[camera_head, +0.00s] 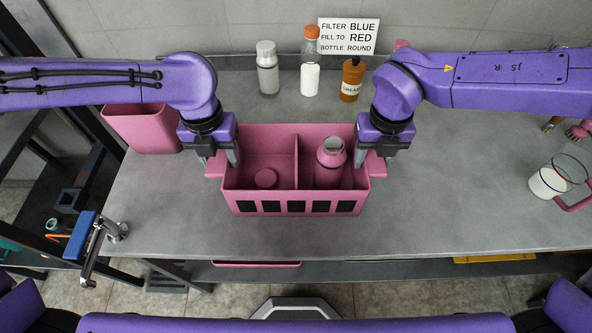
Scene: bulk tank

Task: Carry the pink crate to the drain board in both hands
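The pink crate (230,193) stands upright on the grey counter in the middle of the head view, with a divider and dark slots in its front. A pink bottle (330,160) stands in its right compartment. My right gripper (370,158) is likewise at the right end handle. Whether either grips firmly cannot be told. I cannot make out a drain board.
A pink bin (142,130) is at left, a jug (549,182) at right. Counter right of the crate is clear.

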